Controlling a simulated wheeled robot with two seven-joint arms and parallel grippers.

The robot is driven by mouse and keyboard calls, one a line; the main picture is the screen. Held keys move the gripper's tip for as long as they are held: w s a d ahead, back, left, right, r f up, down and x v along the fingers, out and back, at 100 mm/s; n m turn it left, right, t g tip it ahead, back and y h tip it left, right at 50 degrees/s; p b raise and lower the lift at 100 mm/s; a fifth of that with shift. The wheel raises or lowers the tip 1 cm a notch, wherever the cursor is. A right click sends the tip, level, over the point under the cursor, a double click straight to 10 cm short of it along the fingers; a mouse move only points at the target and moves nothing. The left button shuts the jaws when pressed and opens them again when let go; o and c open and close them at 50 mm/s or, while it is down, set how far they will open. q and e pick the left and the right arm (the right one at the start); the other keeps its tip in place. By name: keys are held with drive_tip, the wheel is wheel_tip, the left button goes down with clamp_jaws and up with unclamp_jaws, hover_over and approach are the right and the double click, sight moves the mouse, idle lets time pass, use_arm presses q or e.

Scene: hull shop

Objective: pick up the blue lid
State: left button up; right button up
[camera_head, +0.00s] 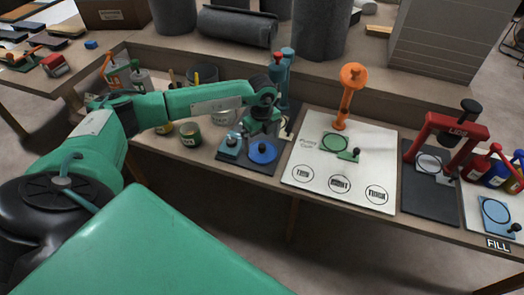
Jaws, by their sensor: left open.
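The blue lid (262,152) is a flat round blue disc with a small dark spot near its middle. It lies on a dark mat (232,159) near the front edge of the bench. My left gripper (258,133) is open and hangs just above the lid's far edge. I cannot tell whether its fingers touch the lid. My green left arm reaches in from the left and hides part of the bench behind. My right gripper is not in view.
A white board (310,160) with a green ring and an orange stand (347,95) is right of the mat. A red press (448,135) stands farther right.

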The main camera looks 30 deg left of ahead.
sight(262, 145)
use_arm(q)
wheel_tip(262, 145, down, 4)
drive_tip(key=shift+f, duration=0.15)
drive_tip(key=c, duration=0.6)
